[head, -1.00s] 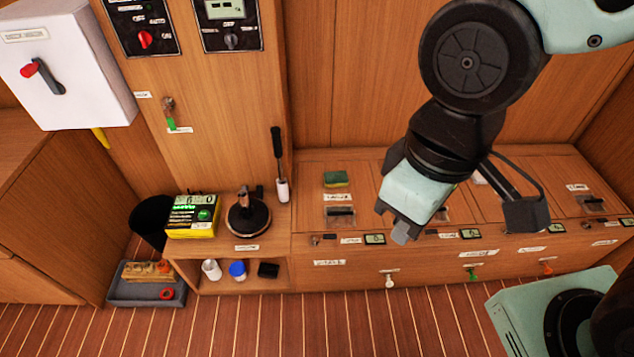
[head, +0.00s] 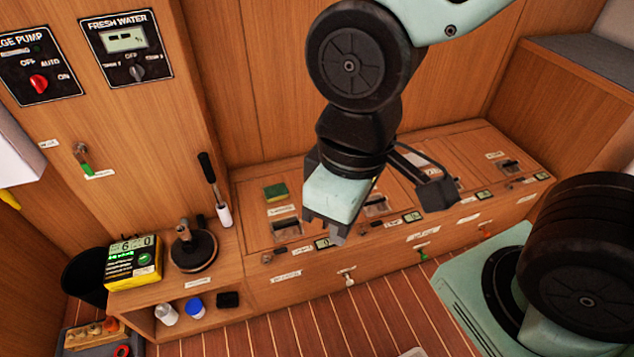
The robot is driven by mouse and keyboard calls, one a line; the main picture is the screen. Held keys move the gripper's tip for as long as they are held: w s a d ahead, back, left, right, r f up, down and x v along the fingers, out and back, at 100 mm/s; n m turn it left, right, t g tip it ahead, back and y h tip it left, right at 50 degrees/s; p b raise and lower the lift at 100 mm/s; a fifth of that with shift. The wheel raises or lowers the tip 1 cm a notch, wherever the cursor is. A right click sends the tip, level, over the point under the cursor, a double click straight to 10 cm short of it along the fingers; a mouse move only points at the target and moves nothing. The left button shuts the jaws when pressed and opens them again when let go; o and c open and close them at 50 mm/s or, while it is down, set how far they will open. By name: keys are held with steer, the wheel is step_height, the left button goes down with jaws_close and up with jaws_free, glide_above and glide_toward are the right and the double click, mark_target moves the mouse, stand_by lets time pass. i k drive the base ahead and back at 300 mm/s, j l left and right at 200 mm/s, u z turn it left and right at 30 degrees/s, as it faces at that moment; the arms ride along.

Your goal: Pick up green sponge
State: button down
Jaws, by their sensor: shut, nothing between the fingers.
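The green sponge (head: 276,192) lies on the wooden bench top, on the leftmost lid panel, behind a dark recessed latch. It shows a green top and a yellowish front edge. My gripper (head: 336,238) is in front of and to the right of the sponge in the picture, apart from it. It points down, is shut and holds nothing. The sponge is fully in view, with nothing covering it.
A black and yellow device (head: 133,264) and a dark round-based winch-like object (head: 193,248) stand on the left counter. Small displays, including one display (head: 321,244), line the bench front. Striped floor lies ahead.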

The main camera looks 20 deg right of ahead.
mark_target(279, 192)
steer(key=i+j+z, duration=0.1)
steer(key=i, duration=0.4)
steer(key=i+j+z, duration=0.1)
steer(key=i+j, duration=0.25)
steer(key=i, duration=0.2)
